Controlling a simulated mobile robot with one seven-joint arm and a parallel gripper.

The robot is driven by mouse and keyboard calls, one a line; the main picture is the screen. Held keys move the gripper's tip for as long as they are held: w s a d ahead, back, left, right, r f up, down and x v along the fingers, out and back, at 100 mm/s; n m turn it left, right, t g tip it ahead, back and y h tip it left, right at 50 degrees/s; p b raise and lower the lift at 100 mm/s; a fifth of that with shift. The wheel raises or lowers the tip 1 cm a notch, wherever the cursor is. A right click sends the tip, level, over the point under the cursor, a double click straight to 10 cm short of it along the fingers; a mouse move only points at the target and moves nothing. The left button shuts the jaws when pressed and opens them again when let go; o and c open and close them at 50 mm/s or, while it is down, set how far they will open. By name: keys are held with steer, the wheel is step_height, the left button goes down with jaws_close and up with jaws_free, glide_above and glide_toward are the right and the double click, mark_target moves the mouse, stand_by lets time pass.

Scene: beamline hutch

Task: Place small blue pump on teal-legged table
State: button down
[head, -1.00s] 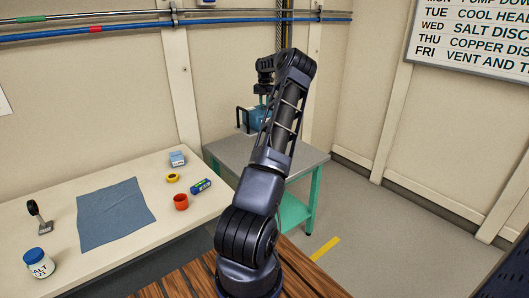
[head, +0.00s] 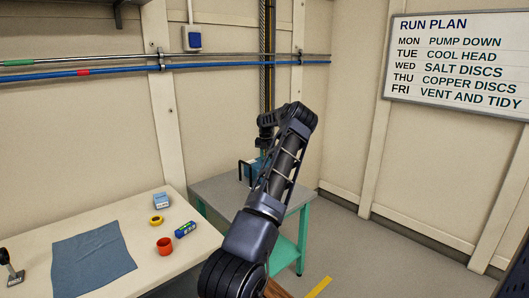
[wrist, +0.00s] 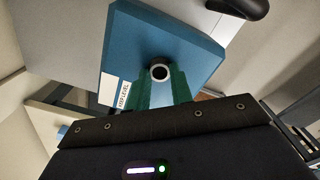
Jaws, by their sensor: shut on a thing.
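The small blue pump (head: 254,170) is at the grey table in the head view, partly behind my arm. A black handle shows at its left side. In the wrist view the pump (wrist: 180,40) fills the top middle, with a "KEEP LEVEL" label and a round pale port. My gripper (wrist: 160,82) is shut on the pump at this port, its green fingers on either side. In the head view my gripper (head: 264,152) is above the pump. The teal-legged table (head: 215,190) has a grey top. I cannot tell whether the pump's base touches it.
The grey tabletop left of the pump is clear.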

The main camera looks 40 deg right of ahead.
steer(key=shift+f, duration=5.85)
steer(key=c, duration=1.2)
jaws_free()
steer(key=shift+f, duration=0.1)
steer(key=shift+c, duration=0.2)
